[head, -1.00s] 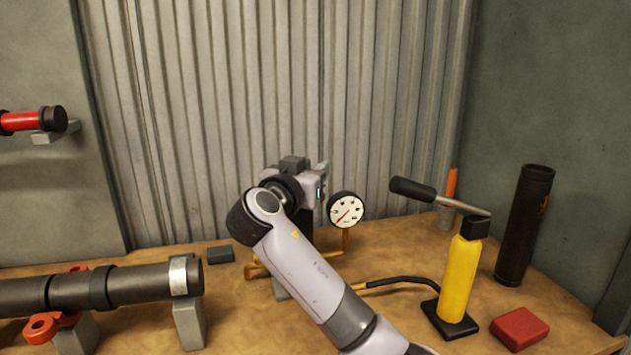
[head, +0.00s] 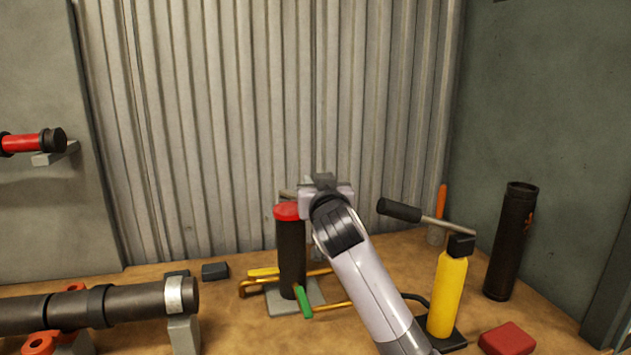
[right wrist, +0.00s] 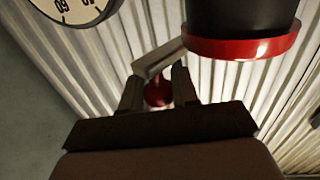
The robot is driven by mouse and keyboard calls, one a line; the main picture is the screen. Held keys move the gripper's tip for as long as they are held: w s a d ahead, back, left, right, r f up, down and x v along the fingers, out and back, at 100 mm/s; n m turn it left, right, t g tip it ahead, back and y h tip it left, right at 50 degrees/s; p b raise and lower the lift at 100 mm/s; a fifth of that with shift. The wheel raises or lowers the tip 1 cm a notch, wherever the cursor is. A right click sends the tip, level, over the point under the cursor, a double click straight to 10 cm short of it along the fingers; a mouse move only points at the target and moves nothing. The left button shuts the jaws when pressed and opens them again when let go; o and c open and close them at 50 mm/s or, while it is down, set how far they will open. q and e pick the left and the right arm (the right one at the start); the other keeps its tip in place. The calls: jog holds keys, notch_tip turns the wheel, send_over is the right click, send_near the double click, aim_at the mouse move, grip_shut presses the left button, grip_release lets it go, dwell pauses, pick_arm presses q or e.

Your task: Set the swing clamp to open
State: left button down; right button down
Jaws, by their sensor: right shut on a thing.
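The swing clamp shows in the right wrist view as a grey bar (right wrist: 160,57) beside a dark cylinder with a red rim (right wrist: 240,45). A red knob (right wrist: 158,93) sits between my right gripper's (right wrist: 157,85) two fingers, which are shut on the clamp there. In the head view the right gripper (head: 318,184) is just right of the upright dark cylinder's red cap (head: 287,211). A short grey piece of the clamp (head: 287,194) shows above the cap. My wrist hides the rest of the clamp. My left gripper is not in view.
A round gauge (right wrist: 75,8) is close by in the right wrist view. A green lever (head: 303,301) and yellow pipes lie low beside the cylinder. A horizontal dark pipe (head: 140,299) lies left.

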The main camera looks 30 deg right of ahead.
jog(key=shift+d+y, duration=0.1)
jog(key=shift+y, duration=0.2)
jog(key=c, duration=0.9)
grip_release()
jog(key=v, duration=0.7)
jog(key=shift+b, duration=0.45)
